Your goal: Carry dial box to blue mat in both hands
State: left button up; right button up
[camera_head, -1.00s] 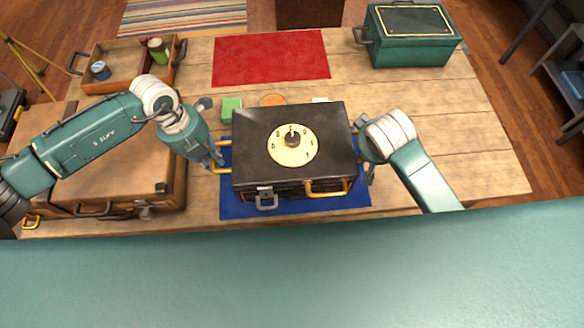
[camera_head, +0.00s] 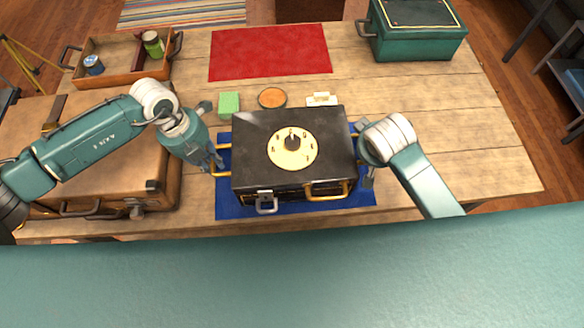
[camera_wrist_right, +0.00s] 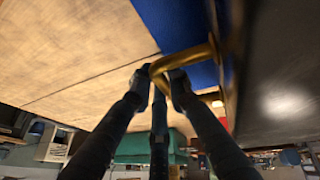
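The dial box (camera_head: 255,170) is black with a round cream dial on top, a grey clasp and a brass front handle. It is level over the blue mat (camera_head: 232,207), which shows on both sides and in front; I cannot tell whether it touches. My left gripper (camera_head: 216,163) is at the brass handle on the box's left side, fingers closed around it. My right gripper (camera_head: 365,165) is at the right side; in the right wrist view its fingers (camera_wrist_right: 160,78) close on the brass side handle (camera_wrist_right: 190,55).
Behind the box lie a green block (camera_head: 229,103), an orange disc (camera_head: 272,97) and a small white item (camera_head: 321,99). A red mat (camera_head: 270,52), a teal chest (camera_head: 418,45) and a wooden tray (camera_head: 121,78) are farther back. A brown case (camera_head: 100,160) stands left.

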pick_arm(q)
jog(key=o, duration=0.4)
jog(key=shift+s+r, duration=0.1)
pick_arm(e)
jog(key=o, duration=0.4)
jog(key=shift+s, duration=0.1)
jog(key=shift+a+r, duration=0.1)
jog(key=shift+r, duration=0.2)
pick_arm(q)
jog(key=r, duration=0.4)
jog(key=a+r, duration=0.1)
jog(key=r, duration=0.2)
jog(key=a+r, duration=0.1)
jog(key=r, duration=0.3)
jog(key=shift+r, duration=0.35)
pick_arm(e)
jog(key=v, duration=1.1)
jog(key=shift+s+r, duration=0.15)
jog(key=shift+r, duration=0.05)
